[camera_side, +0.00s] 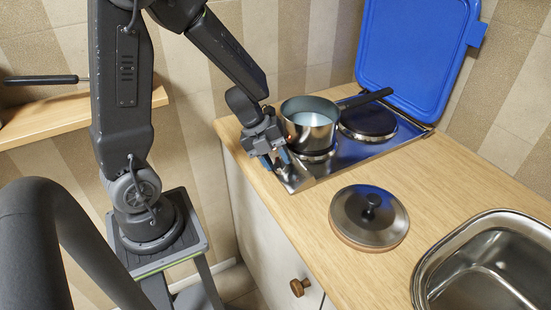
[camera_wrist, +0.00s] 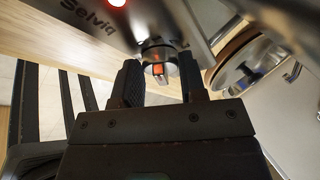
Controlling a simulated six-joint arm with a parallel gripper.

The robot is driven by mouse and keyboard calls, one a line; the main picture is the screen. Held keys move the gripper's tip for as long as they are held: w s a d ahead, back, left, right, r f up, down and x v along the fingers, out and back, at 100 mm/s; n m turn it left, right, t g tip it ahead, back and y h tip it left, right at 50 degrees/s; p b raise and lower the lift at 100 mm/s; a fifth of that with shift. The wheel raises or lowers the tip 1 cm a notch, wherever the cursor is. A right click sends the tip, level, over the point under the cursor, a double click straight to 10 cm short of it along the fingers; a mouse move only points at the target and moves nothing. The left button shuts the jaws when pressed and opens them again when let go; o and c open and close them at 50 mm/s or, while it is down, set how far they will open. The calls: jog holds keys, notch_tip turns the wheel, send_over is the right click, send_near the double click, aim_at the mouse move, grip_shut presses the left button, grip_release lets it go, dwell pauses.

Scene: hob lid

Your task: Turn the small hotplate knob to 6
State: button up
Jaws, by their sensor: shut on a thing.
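The hob (camera_side: 340,165) is a steel plate set in the wooden worktop, and its front panel (camera_wrist: 85,22) crosses the top of the wrist view. A knob (camera_wrist: 158,68) with an orange mark is on that panel, between the fingers of my gripper (camera_wrist: 161,82). My gripper is shut on this knob. In the side view my gripper (camera_side: 273,161) is at the hob's front left edge and hides the knob. I cannot read any number on the knob or panel. A red lamp (camera_wrist: 116,3) glows on the panel.
A steel pot (camera_side: 309,130) with pale contents stands on the near hotplate, close to my gripper, its handle pointing right. The dark rear hotplate (camera_side: 368,122) is bare. The blue hob lid (camera_side: 415,50) stands open. A pan lid (camera_side: 370,214) lies before the sink (camera_side: 480,265).

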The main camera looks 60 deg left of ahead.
jog(key=o, duration=0.9)
jog(key=v, duration=1.4)
jog(key=shift+a+f, duration=0.1)
jog(key=shift+c, duration=0.2)
